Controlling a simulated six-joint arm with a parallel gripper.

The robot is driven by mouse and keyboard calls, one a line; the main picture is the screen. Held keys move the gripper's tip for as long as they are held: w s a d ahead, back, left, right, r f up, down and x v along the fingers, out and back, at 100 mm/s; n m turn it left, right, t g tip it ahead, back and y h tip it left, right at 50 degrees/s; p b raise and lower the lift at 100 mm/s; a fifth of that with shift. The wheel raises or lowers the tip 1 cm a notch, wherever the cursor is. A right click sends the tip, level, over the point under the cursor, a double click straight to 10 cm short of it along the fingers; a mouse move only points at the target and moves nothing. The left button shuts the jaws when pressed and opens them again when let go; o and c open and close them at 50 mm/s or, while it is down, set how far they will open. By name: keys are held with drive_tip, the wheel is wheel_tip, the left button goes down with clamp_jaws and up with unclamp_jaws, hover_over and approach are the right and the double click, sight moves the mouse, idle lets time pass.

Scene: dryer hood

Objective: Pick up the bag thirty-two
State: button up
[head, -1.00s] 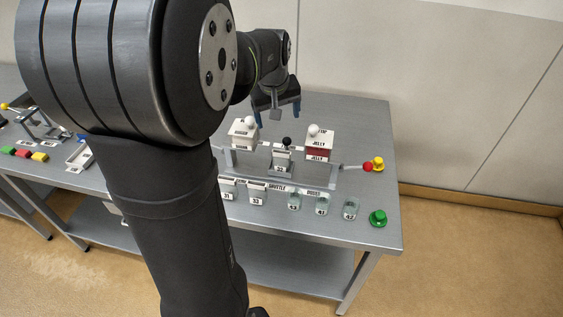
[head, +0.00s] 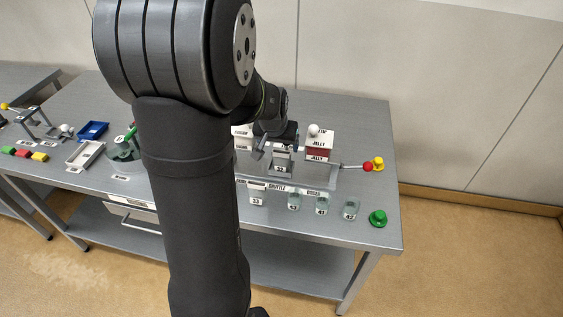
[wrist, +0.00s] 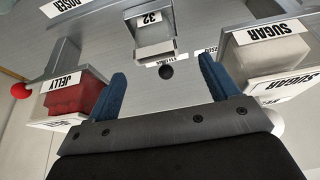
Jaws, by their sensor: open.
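A small pale grey piece labelled 32 (wrist: 153,36) stands at the middle of the shuttle rig, and I take it for bag thirty-two. It also shows in the head view (head: 281,168), partly behind my gripper. My gripper (wrist: 162,75) is open, with its two blue fingers apart and nothing between them in contact. In the head view my gripper (head: 276,138) is close above and behind the 32 piece.
A red jelly box (head: 319,146) stands to the right and a sugar box (head: 242,138) to the left. Labelled bags 33 (head: 257,196), 43 (head: 293,201), 41 (head: 321,205) and 42 (head: 351,208) line the front. A red-ended rod (head: 367,167) and green button (head: 378,217) are right.

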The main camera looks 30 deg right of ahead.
sight(281, 152)
drive_tip(key=x, duration=0.2)
drive_tip(key=shift+w+d+f, duration=0.1)
drive_tip(key=shift+f, duration=0.3)
drive_tip(key=x, duration=0.4)
drive_tip(key=shift+s+f, duration=0.2)
drive_tip(key=shift+s, duration=0.1)
drive_tip(key=shift+w+d+f, duration=0.2)
drive_tip(key=shift+d+f, duration=0.05)
drive_tip(key=shift+f, duration=0.3)
drive_tip(key=shift+c, duration=0.2)
drive_tip(key=c, duration=1.1)
drive_tip(key=shift+r, duration=0.1)
